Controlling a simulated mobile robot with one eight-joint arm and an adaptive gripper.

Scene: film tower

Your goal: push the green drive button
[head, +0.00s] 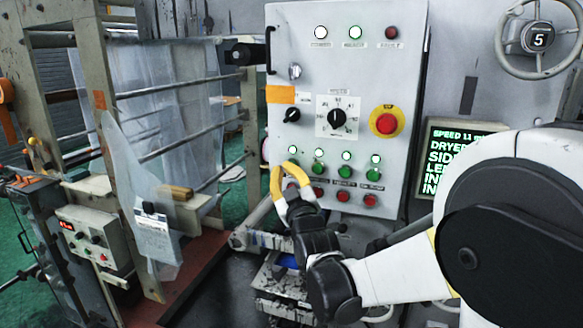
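The grey control panel (285,220) stands upright in the middle of the head view. It has a row of green buttons, with one (318,168), another (345,172) and a third (373,175) clearly showing. Small labels sit under them, too small to read surely, so I cannot tell which is the drive button. My gripper (281,165), with yellow fingers, is in front of the panel's lower left, at the left end of this row. Its fingertips appear together with nothing between them. It hides that part of the row; contact with the panel cannot be told.
Lit white lamps (346,155) sit above the green buttons and red buttons (342,196) below. A red emergency knob (387,123) on a yellow plate and a black dial (337,118) are higher up. A screen (455,150) stands right, partly behind my arm. A roller frame (95,110) is left.

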